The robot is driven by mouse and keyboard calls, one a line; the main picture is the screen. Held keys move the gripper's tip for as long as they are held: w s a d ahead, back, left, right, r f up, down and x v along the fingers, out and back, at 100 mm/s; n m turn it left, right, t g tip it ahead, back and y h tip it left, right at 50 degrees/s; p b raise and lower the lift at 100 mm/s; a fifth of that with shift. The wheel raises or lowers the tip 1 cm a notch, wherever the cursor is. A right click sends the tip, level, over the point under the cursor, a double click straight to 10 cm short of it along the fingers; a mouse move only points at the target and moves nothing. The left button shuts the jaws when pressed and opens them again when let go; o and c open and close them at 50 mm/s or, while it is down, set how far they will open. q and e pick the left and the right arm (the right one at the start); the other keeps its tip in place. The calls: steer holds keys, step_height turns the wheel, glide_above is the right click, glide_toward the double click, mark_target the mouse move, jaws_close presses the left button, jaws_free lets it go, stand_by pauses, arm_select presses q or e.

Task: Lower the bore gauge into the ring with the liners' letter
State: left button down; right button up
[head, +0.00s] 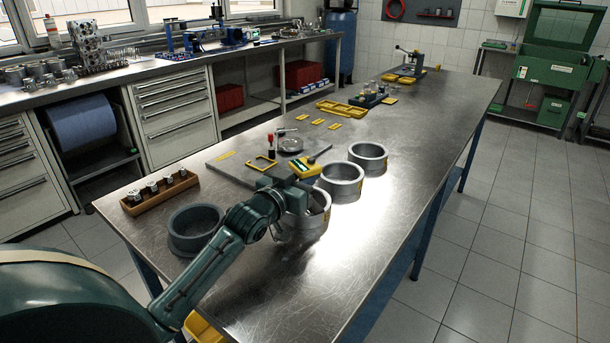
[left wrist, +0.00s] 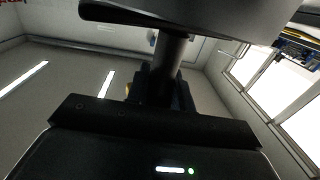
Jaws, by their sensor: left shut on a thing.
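My left gripper (head: 290,190) is over the nearer grey ring (head: 303,227), at its rear left in the head view. It is shut on the bore gauge, whose grey stem (left wrist: 172,58) shows in the left wrist view between the dark gripper parts. In the head view my gripper hides most of the gauge, so I cannot tell how deep its tip is. Two more grey rings (head: 341,192) and (head: 368,168) stand farther back, and a darker ring (head: 194,243) stands to the left. My right gripper is out of view.
A wooden block (head: 160,195) with small metal parts is at the left edge. The steel table (head: 410,150) is clear to the right.

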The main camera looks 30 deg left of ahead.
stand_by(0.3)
arm_select(q)
steer(key=c, duration=1.1)
jaws_free()
steer(key=shift+c, duration=0.2)
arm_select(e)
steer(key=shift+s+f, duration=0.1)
arm_select(q)
steer(key=shift+f, duration=0.15)
steer(key=shift+s, duration=0.1)
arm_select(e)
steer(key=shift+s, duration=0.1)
